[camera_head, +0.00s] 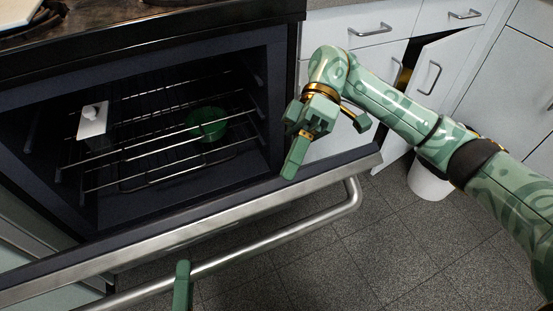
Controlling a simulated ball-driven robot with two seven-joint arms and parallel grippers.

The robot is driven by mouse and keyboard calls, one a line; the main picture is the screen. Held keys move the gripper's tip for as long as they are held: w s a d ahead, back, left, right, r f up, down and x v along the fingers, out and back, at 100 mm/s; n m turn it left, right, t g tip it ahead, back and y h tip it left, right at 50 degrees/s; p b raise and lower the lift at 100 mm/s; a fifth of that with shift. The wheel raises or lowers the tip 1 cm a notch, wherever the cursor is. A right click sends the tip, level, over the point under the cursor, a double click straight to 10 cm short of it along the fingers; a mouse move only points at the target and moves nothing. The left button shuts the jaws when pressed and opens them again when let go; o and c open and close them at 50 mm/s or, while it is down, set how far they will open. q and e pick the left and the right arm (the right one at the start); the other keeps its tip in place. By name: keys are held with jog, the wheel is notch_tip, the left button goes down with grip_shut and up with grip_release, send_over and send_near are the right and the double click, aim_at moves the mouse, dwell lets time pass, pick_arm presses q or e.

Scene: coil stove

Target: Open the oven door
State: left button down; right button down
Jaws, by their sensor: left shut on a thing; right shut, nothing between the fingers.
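The oven door (190,228) is hinged partly down, and the oven's inside shows behind it. Its steel bar handle (280,237) runs along the front, curving into the door at the right end. My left gripper (183,272) is at the bottom edge of the view, shut on the handle; only a green finger of it shows. My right gripper (293,158) is shut and empty, pointing down close to the right part of the door's top edge. I cannot tell whether it touches the door.
Wire racks (150,150) inside the oven hold a green bowl (206,123) and a white object (93,120). White cabinets (400,60) stand at the right, one door (440,70) ajar. A white bin (428,182) stands on the grey tiled floor (370,255), which is clear before the door.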

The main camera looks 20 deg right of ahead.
pick_arm(q)
jog(key=shift+f, duration=0.25)
